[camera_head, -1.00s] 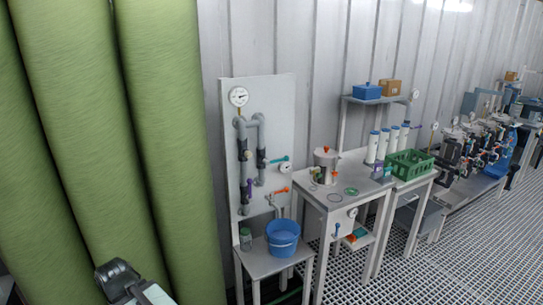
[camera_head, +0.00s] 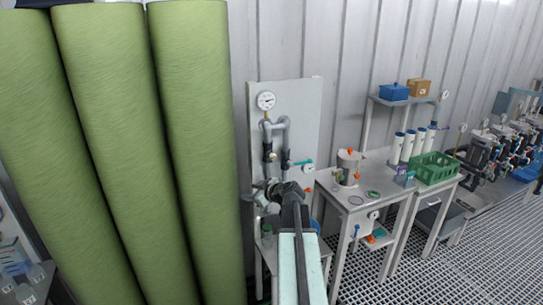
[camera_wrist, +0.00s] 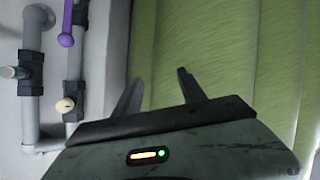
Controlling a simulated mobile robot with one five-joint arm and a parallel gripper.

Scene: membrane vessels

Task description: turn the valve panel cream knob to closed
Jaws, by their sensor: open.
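The pale grey valve panel (camera_head: 303,120) stands against the corrugated wall, with grey pipes and a gauge. Its cream knob (camera_head: 272,156) shows small on the left pipe, above my gripper. In the wrist view the cream knob (camera_wrist: 66,105) sits on a black valve body at the left. My gripper (camera_wrist: 157,82) is open and empty, its two dark fingers apart. The knob lies to the left of the fingers, not between them. In the head view my gripper (camera_head: 260,190) is in front of the panel's lower part and hides some of it.
A purple handle (camera_wrist: 66,40) and a teal-tipped valve handle (camera_wrist: 15,72) are near the cream knob. Tall green rolls (camera_head: 190,130) stand left of the panel. A table (camera_head: 345,195) with a metal pot stands to the right. Grated floor (camera_head: 440,270) is open at lower right.

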